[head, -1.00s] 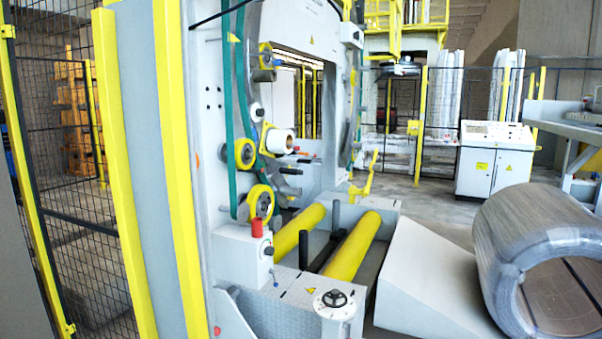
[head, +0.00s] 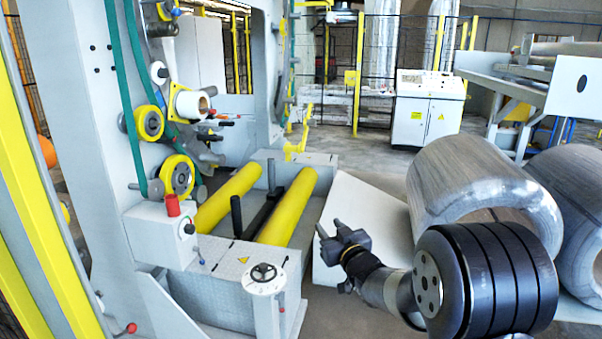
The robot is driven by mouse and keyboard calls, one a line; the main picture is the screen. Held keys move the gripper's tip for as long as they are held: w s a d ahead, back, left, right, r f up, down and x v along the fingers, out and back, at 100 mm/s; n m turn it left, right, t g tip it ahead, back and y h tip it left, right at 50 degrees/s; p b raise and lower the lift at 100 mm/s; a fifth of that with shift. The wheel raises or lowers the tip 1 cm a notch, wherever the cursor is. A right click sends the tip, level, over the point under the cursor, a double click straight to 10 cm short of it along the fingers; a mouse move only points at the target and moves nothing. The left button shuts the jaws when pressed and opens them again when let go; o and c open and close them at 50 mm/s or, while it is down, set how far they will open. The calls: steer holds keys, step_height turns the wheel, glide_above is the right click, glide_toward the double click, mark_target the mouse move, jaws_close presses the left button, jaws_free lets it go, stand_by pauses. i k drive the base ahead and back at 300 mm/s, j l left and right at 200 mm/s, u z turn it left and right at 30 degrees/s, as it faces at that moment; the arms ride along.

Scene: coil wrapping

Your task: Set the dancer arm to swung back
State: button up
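The wrapping machine carries yellow-rimmed rollers (head: 149,123) and (head: 177,176) beside a green belt on its upright. A white film roll (head: 192,104) sits on a yellow holder beside them. Dark curved arm parts (head: 205,150) show below the film roll; I cannot tell for sure which part is the dancer arm or how it is set. My gripper (head: 330,228) is in the lower right middle, in front of the pale ramp, well apart from the rollers. Its two dark fingers look spread, with nothing seen between them.
A grey control box with a red button (head: 172,205) and a handwheel (head: 263,274) stand near the front. Yellow cradle rollers (head: 290,207) lie behind them. Grey coils (head: 465,180) stand at right. A white console (head: 425,108) stands at the back.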

mark_target(201, 137)
steer(key=i+l+z, duration=0.15)
steer(key=i, duration=0.35)
steer(key=i+l+z, duration=0.15)
steer(key=i+l, duration=0.15)
steer(key=i, duration=0.25)
steer(key=i+l+z, duration=0.2)
steer(key=i, duration=0.3)
steer(key=i+u, duration=0.3)
steer(key=i, duration=0.2)
steer(key=i+u, duration=0.3)
steer(key=i, duration=0.2)
steer(key=i+l+u, duration=0.3)
steer(key=i, duration=0.15)
steer(key=i+j+u, duration=0.15)
steer(key=i+u, duration=0.15)
steer(key=u, duration=0.2)
steer(key=i+u, duration=0.3)
steer(key=u, duration=0.15)
steer(key=i+u, duration=0.3)
steer(key=u, duration=0.2)
